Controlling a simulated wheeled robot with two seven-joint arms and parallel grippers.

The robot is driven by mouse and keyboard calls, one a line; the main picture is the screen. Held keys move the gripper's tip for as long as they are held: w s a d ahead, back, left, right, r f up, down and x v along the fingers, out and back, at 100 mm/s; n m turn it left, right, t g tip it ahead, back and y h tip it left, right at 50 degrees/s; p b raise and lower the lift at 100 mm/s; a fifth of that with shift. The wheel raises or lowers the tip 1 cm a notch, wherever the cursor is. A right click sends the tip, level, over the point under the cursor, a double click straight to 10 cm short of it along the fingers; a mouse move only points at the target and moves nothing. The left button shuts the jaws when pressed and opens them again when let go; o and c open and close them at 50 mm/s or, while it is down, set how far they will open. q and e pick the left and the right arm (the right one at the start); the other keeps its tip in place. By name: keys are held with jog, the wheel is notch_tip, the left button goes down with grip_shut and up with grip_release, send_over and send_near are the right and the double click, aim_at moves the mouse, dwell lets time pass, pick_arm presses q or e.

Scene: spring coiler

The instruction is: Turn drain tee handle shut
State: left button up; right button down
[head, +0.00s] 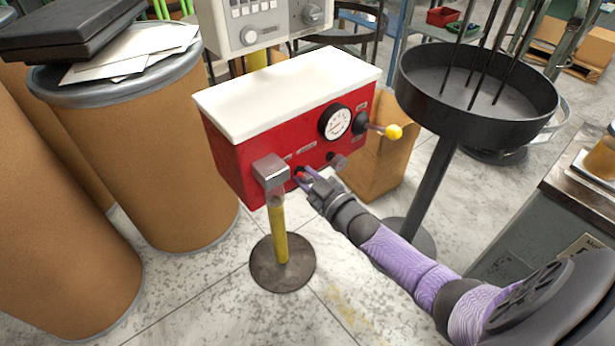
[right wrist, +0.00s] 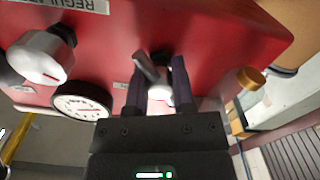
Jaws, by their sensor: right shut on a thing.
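The red box (head: 300,140) with a white top stands in the middle of the head view. In the right wrist view, the two dark fingers of the right gripper (right wrist: 158,92) are shut on a small grey handle (right wrist: 147,66) on the red face. A pale part shows between the fingers. The fingers hide much of the handle, so its exact angle is hard to tell. My left gripper is not in view.
A round gauge (head: 335,121) and a yellow-knobbed lever (head: 393,131) are on the box front. A grey block on a yellow post (head: 279,232) stands close to the left of my gripper. A black round pan on a stand (head: 478,85) is at the right.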

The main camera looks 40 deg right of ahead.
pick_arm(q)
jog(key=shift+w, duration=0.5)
pick_arm(e)
jog(key=shift+f+n, duration=0.1)
jog(key=shift+n, duration=0.7)
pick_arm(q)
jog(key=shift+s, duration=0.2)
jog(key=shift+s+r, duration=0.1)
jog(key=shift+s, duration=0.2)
pick_arm(e)
jog(key=shift+c, duration=2.3)
grip_release()
jog(key=shift+s+p, duration=0.3)
jog(key=shift+s, duration=0.05)
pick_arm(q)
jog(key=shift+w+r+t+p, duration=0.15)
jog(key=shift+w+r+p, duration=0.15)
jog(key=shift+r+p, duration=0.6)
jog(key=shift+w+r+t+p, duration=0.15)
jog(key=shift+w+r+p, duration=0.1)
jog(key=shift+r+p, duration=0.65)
pick_arm(e)
jog(key=s, duration=0.9)
jog(key=shift+s+d, duration=0.15)
jog(key=shift+d, duration=0.3)
